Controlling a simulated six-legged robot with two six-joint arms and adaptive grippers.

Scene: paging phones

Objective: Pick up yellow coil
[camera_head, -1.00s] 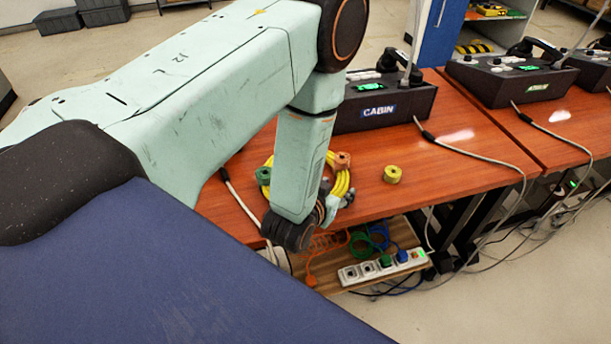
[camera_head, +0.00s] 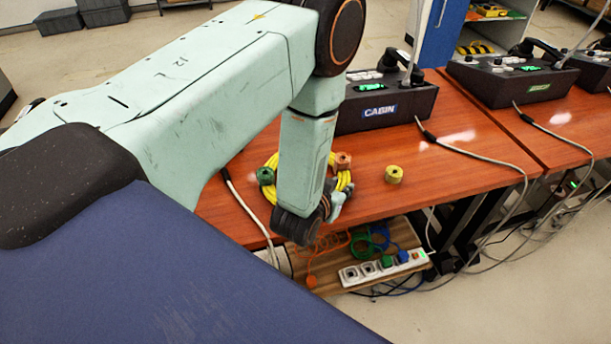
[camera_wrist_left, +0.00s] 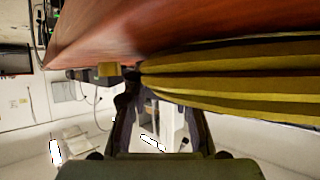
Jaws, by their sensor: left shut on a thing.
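The yellow coil (camera_head: 345,182) is a ring of yellow cable on the red-brown table (camera_head: 450,165). Green and orange pieces show on it, and my left forearm hides its middle. In the left wrist view the coil (camera_wrist_left: 235,85) fills the right side as thick yellow strands, close to the table surface. My left gripper (camera_head: 337,204) is at the coil's near right part, by the table's front edge, and is shut on the coil. The fingers also show in the left wrist view (camera_wrist_left: 135,84), at the left end of the strands. My right gripper is out of view.
A small yellow roll (camera_head: 393,174) sits right of the coil. A black CABIN phone (camera_head: 385,105) stands behind, with a grey cable running right. Below the front edge, a wooden shelf holds a white power strip (camera_head: 383,268) and coloured cables.

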